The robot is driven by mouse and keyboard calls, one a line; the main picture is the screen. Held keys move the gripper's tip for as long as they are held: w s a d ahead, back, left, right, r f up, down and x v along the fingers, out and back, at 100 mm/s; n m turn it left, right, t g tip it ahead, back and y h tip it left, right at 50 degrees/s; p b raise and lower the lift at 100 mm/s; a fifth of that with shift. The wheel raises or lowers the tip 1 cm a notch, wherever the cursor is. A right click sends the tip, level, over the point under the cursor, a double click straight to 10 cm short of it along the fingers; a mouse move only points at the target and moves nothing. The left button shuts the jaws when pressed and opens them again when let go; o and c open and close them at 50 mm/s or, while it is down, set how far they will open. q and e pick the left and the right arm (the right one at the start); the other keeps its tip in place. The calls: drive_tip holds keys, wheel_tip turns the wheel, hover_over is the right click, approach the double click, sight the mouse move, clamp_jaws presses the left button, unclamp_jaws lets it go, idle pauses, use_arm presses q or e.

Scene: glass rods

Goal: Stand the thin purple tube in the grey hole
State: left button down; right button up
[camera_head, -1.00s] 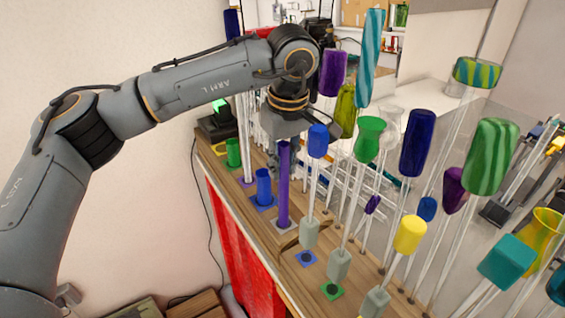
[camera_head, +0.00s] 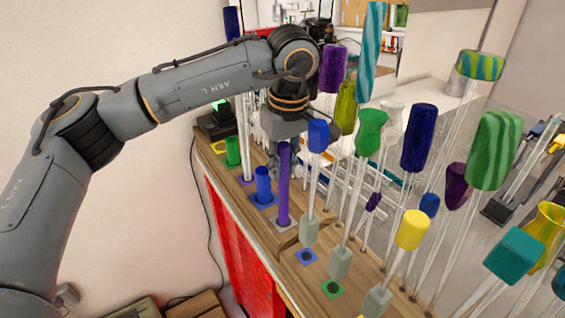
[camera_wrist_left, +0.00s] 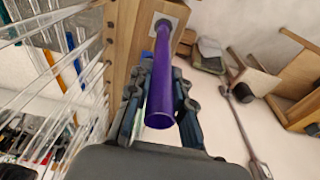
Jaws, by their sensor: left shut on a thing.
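The thin purple tube (camera_head: 284,190) stands upright at the grey square (camera_head: 283,225) on the wooden bench. Its lower end meets the grey square's hole; how deep it sits cannot be seen. In the left wrist view the purple tube (camera_wrist_left: 161,100) runs between the fingers, down to the grey square (camera_wrist_left: 172,20). My left gripper (camera_wrist_left: 160,92) is shut on the tube's upper part; the gripper (camera_head: 280,160) also shows in the head view, partly hidden by the tube. My right gripper is not in view.
A blue tube (camera_head: 263,183) and a green tube (camera_head: 233,152) stand just left of the purple one. Several tall clear rods with coloured heads, such as a yellow one (camera_head: 411,230), crowd the right side. A blue-marked hole (camera_head: 306,257) and a green-marked hole (camera_head: 332,289) are empty in front.

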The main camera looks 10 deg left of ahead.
use_arm(q)
drive_tip(key=shift+f, duration=0.15)
drive_tip(key=c, duration=1.5)
unclamp_jaws()
drive_tip(key=shift+s+d+r+p, duration=0.15)
drive_tip(key=shift+r+p, duration=0.65)
drive_tip(key=shift+r, duration=0.65)
drive_tip(key=shift+s+d+r+p, duration=0.1)
drive_tip(key=shift+r+p, duration=0.7)
drive_tip(key=shift+r, duration=0.65)
drive_tip(key=shift+s+d+r, duration=0.1)
drive_tip(key=shift+s+r, duration=0.05)
drive_tip(key=shift+r, duration=1.15)
drive_tip(key=shift+s+d+r, duration=0.1)
drive_tip(key=shift+s+r, duration=0.05)
drive_tip(key=shift+r, duration=1.15)
drive_tip(key=shift+f, duration=0.1)
